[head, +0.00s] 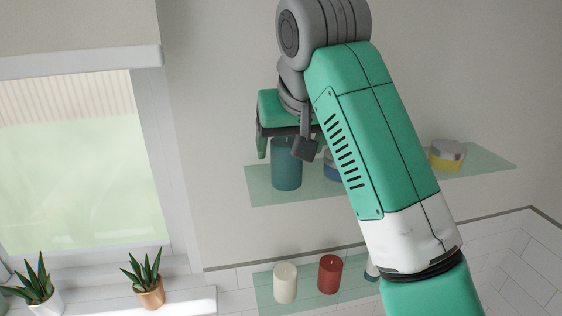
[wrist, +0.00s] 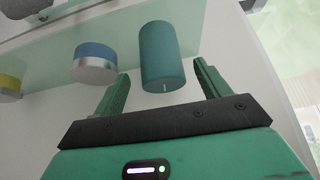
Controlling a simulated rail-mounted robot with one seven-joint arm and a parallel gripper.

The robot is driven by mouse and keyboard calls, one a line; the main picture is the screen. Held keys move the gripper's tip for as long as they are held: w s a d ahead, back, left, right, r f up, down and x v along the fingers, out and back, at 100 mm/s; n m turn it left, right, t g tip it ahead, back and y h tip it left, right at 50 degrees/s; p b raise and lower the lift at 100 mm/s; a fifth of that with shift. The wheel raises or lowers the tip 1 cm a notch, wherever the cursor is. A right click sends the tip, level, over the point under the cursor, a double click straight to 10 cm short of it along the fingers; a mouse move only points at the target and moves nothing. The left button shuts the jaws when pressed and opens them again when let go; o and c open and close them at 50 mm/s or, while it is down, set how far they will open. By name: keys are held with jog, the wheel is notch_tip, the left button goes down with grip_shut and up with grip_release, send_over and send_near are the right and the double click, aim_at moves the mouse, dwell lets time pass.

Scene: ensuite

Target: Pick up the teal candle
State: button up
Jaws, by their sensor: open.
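The teal candle (head: 286,168) stands upright on the upper glass shelf, near its left end, in the head view. It also shows in the wrist view (wrist: 165,58), between the two finger lines and just beyond the fingertips. My gripper (wrist: 160,78) is open and empty, with one finger on each side of the candle's near part. In the head view my gripper (head: 283,150) is at the top of the candle and covers its upper end. I cannot tell whether a finger touches it.
A blue jar with a silver lid (wrist: 95,62) stands beside the candle on the glass shelf (head: 265,195). A yellow jar (head: 447,155) is further right. A lower shelf (head: 318,291) holds a white candle (head: 285,283) and a red candle (head: 330,274). A window (head: 75,170) is left.

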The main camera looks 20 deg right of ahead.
aim_at(285, 138)
jog(key=x, duration=0.5)
jog(key=shift+w+p, duration=0.2)
jog(key=shift+p, duration=0.15)
jog(key=shift+a+r, duration=0.1)
jog(key=c, duration=1.2)
jog(key=shift+o, duration=0.2)
notch_tip(285, 138, up, 4)
jog(key=shift+f, duration=0.1)
jog(key=s+a+r+b, duration=0.1)
jog(key=s+a, duration=0.3)
jog(key=s, duration=1.1)
jog(key=shift+s+b, duration=0.2)
jog(key=shift+b, duration=0.65)
